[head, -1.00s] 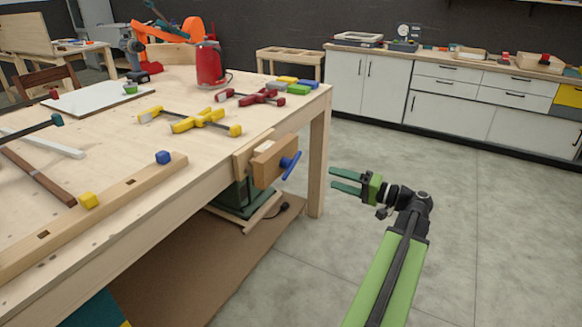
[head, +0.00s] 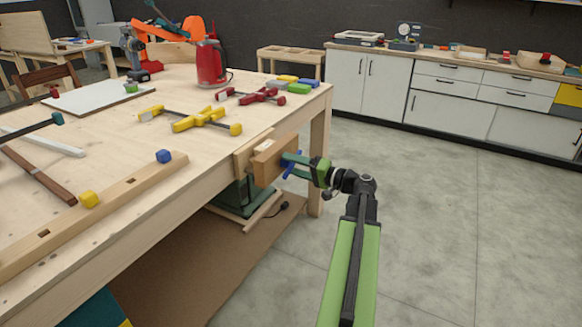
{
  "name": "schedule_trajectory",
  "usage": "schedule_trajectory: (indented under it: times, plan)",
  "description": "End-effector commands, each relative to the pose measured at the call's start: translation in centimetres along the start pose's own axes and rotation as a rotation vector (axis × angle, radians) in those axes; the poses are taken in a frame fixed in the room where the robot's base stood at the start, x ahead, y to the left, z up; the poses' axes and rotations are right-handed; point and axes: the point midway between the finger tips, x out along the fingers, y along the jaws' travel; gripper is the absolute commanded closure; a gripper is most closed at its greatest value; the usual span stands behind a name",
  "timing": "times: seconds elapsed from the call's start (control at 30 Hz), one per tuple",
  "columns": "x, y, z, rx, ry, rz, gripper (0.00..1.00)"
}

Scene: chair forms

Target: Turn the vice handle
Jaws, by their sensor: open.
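The wooden vice (head: 270,160) is fixed to the right side of the workbench. Its blue handle (head: 289,171) is a tilted bar at the outer face of the vice jaw, and it is partly covered by my gripper. My gripper (head: 290,166) is open, with its green fingers at the handle, one finger above the other. The fingers overlap the middle of the bar in the picture. I cannot tell whether they touch it.
The workbench (head: 105,160) carries yellow clamps (head: 192,120), red clamps (head: 250,97), a red kettle-like object (head: 210,63) and small coloured blocks. White cabinets (head: 455,95) line the back wall. The floor (head: 440,220) to the right is clear.

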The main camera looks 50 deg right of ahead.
Motion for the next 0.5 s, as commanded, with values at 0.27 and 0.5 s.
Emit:
schedule_trajectory:
  times: [0.27,0.5]
  plan:
    - [-0.06,0.00,-0.01,0.000,0.000,0.000,0.70]
    - [-0.08,0.00,-0.02,0.000,0.000,0.000,1.00]
